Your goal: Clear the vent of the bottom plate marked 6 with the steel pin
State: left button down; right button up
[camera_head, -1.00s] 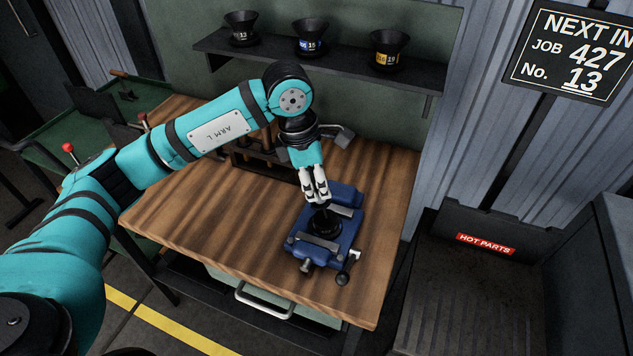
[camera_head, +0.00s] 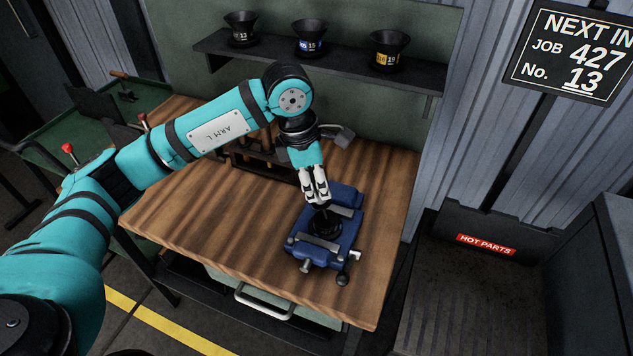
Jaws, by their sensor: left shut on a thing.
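A blue vise (camera_head: 345,196) stands on the wooden bench. A dark round plate (camera_head: 325,228) sits between its jaws; no number can be read on it, and its vent cannot be made out. My left gripper (camera_head: 320,202) points down right over the plate, its fingers close together. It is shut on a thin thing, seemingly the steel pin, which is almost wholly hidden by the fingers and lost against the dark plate. I cannot tell whether the pin is in the vent. My right gripper is not in view.
A dark rack (camera_head: 250,160) stands behind my left arm on the bench (camera_head: 200,225). Three dark funnel-shaped parts (camera_head: 240,28) stand on the wall shelf (camera_head: 290,64). A sign (camera_head: 572,50) reads job 427, No. 13. A "HOT PARTS" bin (camera_head: 480,300) is at right.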

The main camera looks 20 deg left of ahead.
pick_arm(q)
jog(key=shift+p+v, duration=0.45)
jog(key=shift+v, duration=0.35)
jog(key=shift+w+d+r+p, duration=0.1)
jog(key=shift+r+p, duration=0.5)
jog(key=shift+r, duration=0.75)
jog(key=shift+d+r+p, duration=0.1)
jog(key=shift+r+p, duration=0.5)
jog(key=shift+r, duration=0.75)
jog(key=shift+f, duration=0.1)
